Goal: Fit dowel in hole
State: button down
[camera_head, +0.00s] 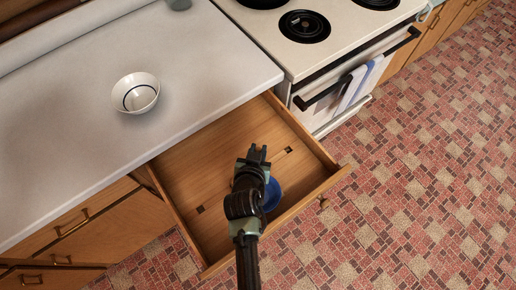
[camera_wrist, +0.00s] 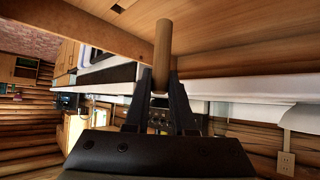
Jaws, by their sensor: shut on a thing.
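A tan wooden dowel (camera_wrist: 162,52) stands out from between the fingertips of my gripper (camera_wrist: 160,92) in the wrist view. My gripper (camera_head: 256,154) is shut on it, above the open wooden drawer (camera_head: 185,170) in the head view. The drawer floor has one dark square hole (camera_head: 289,150) at the right and another dark hole (camera_head: 200,209) at the left. A hole (camera_wrist: 120,7) also shows at the top of the wrist view, apart from the dowel's free end. In the head view the gripper and arm hide part of the drawer floor.
A blue round thing (camera_head: 272,194), partly hidden by my arm, is in the drawer. A white bowl (camera_head: 135,93) stands on the white counter (camera_head: 60,140). The stove (camera_head: 330,55) with hanging towels is at the right. Drawer walls surround the gripper's area. The tiled floor is clear.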

jog(key=shift+f+b, duration=4.45)
jog(key=shift+f, duration=0.4)
jog(key=c, duration=0.7)
grip_release()
jog(key=shift+s+r, duration=0.1)
jog(key=v, duration=1.3)
